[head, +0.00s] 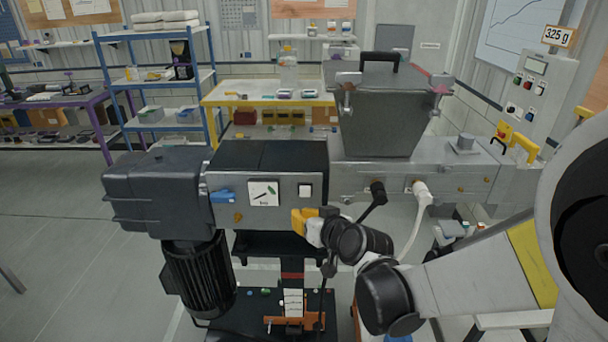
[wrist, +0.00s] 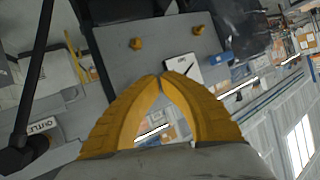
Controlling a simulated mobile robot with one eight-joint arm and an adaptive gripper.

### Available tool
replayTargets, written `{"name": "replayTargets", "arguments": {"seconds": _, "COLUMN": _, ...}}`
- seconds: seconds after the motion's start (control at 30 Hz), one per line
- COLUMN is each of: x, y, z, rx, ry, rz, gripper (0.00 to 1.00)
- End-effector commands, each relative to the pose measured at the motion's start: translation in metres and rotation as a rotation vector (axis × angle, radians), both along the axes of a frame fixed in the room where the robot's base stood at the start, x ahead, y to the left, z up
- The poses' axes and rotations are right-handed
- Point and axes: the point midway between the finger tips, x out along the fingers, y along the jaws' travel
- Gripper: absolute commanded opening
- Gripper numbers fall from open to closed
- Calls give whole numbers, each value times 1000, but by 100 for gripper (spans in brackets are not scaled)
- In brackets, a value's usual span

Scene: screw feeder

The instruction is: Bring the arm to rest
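My gripper (head: 303,222) shows in the head view as yellow fingers in front of the screw feeder's grey panel. It points left, at the end of my bent arm. In the wrist view its two yellow fingers (wrist: 160,77) meet at the tips, with nothing seen between them. The screw feeder (head: 330,183) is a long machine with a dark motor at its left and a lidded grey hopper (head: 380,115) on top. Its panel carries a gauge plate (head: 263,194) and a blue handle (head: 222,196), left of my gripper. I cannot tell the exact gap to the panel.
A black lever (head: 377,194) and a white-handled lever (head: 421,191) stick out of the feeder near my arm. Shelves and a yellow bench (head: 222,99) stand behind. Open floor (head: 60,240) lies left.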

Motion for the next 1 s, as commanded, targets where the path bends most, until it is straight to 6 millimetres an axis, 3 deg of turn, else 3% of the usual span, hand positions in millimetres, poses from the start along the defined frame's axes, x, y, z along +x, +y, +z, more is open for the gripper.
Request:
{"name": "replayTargets", "arguments": {"seconds": 0.17, "x": -29, "y": -30, "z": 12, "rx": -45, "ry": 70, "rz": -30, "gripper": 0}}
{"name": "replayTargets", "arguments": {"seconds": 0.27, "x": -60, "y": -57, "z": 18, "rx": -87, "ry": 141, "rz": -65, "gripper": 0}}
{"name": "replayTargets", "arguments": {"seconds": 0.5, "x": -151, "y": -126, "z": 14, "rx": -187, "ry": 318, "rz": -188, "gripper": 0}}
{"name": "replayTargets", "arguments": {"seconds": 0.7, "x": -219, "y": -171, "z": -1, "rx": -252, "ry": 436, "rz": -299, "gripper": 0}}
{"name": "replayTargets", "arguments": {"seconds": 0.83, "x": -242, "y": -186, "z": -7, "rx": -272, "ry": 475, "rz": -340, "gripper": 0}}
{"name": "replayTargets", "arguments": {"seconds": 1.0, "x": -250, "y": -191, "z": -9, "rx": -280, "ry": 489, "rz": -356, "gripper": 0}}
